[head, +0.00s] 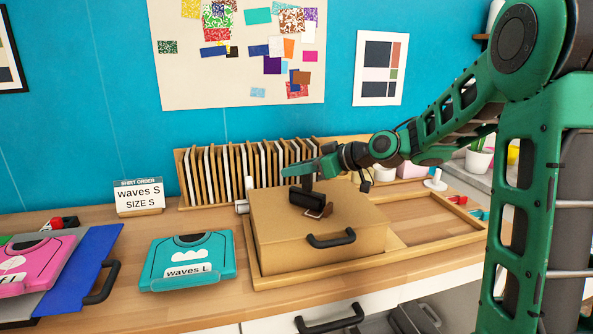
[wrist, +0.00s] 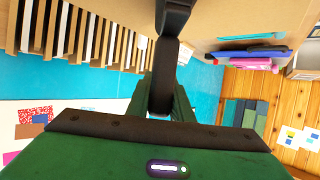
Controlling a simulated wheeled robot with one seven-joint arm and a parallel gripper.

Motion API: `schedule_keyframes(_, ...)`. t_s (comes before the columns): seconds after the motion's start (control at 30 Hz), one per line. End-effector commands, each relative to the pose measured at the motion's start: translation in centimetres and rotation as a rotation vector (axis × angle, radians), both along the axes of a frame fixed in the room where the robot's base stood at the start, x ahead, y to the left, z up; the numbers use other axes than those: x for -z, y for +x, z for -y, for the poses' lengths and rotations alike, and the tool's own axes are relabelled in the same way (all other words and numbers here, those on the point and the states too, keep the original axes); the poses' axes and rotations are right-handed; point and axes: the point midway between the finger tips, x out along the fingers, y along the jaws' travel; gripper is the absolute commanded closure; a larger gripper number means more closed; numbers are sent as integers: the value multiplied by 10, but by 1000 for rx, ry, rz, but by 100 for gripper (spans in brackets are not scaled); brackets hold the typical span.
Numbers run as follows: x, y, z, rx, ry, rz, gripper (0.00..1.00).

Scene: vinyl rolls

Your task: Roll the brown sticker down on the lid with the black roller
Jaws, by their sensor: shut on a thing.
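The tan box lid (head: 343,206) is shut, with a black handle (head: 331,239) on its front. A small brown sticker (head: 321,211) with a pale edge lies on the lid, just in front and to the right of the black roller (head: 305,198). My gripper (head: 306,171) is above the lid and shut on the roller's handle, with the roller hanging down at the lid. I cannot tell whether the roller touches the sticker. In the wrist view the roller's dark handle (wrist: 163,75) runs between my green fingers (wrist: 161,100); the sticker is not visible there.
The box stands in a wooden tray (head: 420,243). A rack of upright boards (head: 228,172) stands close behind it. A teal shirt panel (head: 187,260) and a blue board (head: 75,275) lie to the left. The tray's right part is mostly bare.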

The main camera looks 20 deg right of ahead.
Motion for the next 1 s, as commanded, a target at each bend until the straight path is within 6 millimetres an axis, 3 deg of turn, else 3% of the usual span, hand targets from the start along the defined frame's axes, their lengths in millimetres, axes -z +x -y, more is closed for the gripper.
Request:
schedule_keyframes(0.37,-3,0,0,0,0,1,100)
schedule_keyframes(1.0,-47,0,0,0,-1,2,100)
